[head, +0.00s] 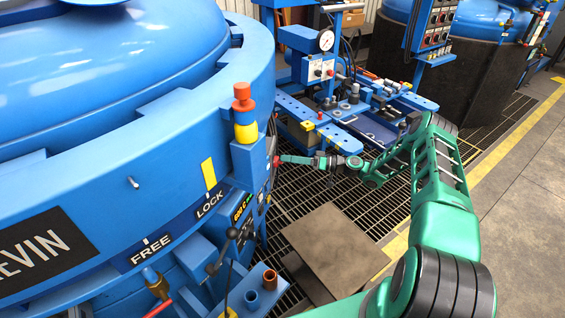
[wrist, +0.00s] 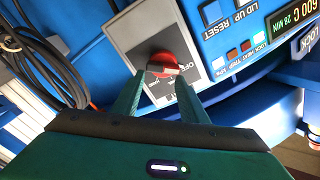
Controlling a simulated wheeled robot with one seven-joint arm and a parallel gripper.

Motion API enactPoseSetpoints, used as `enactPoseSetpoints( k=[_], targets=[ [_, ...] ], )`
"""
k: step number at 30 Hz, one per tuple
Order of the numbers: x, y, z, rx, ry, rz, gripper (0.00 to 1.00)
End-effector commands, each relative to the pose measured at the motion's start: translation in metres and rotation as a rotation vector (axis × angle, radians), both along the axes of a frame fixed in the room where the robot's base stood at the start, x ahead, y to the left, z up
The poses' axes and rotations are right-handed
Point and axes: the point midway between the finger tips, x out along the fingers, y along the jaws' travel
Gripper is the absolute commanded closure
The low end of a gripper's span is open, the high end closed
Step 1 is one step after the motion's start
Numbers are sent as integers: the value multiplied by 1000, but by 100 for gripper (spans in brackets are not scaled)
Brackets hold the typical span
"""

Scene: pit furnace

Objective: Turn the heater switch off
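The heater switch is a red rotary knob (wrist: 163,64) with a pale bar across its face, on a grey plate (wrist: 128,32) with OFF lettering beside it in the wrist view. Other lettering on the plate is partly hidden by my fingers. My gripper (wrist: 162,78) has its two green fingers apart, one on each side of the knob. The fingertips are close to the knob; I cannot tell whether they touch it. In the head view my gripper (head: 281,160) reaches left to the side of the blue furnace (head: 185,140), and a small red spot shows at its tip.
A blue button panel (wrist: 225,25) with RESET and LID UP lettering and a lit 600 C display (wrist: 290,18) adjoins the switch. Dark cables (wrist: 45,55) hang to its left. In the head view, a blue gauge bench (head: 350,110) stands behind my arm; grating lies below.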

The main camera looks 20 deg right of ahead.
Motion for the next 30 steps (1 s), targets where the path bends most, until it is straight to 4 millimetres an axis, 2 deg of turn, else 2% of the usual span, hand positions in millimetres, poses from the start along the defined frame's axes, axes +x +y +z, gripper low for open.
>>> enactPoseSetpoints(
  k=[1,8,10,21,24,30],
  targets=[
    [-17,13,-21,-10,43,42,43],
    [-20,6,-21,-9,42,39,43],
    [-23,-3,-20,-9,40,36,41],
    [-42,-70,-8,-3,11,8,41],
    [-46,-83,-6,-1,6,5,41],
    [-51,-95,-4,0,3,2,41]
  ],
)
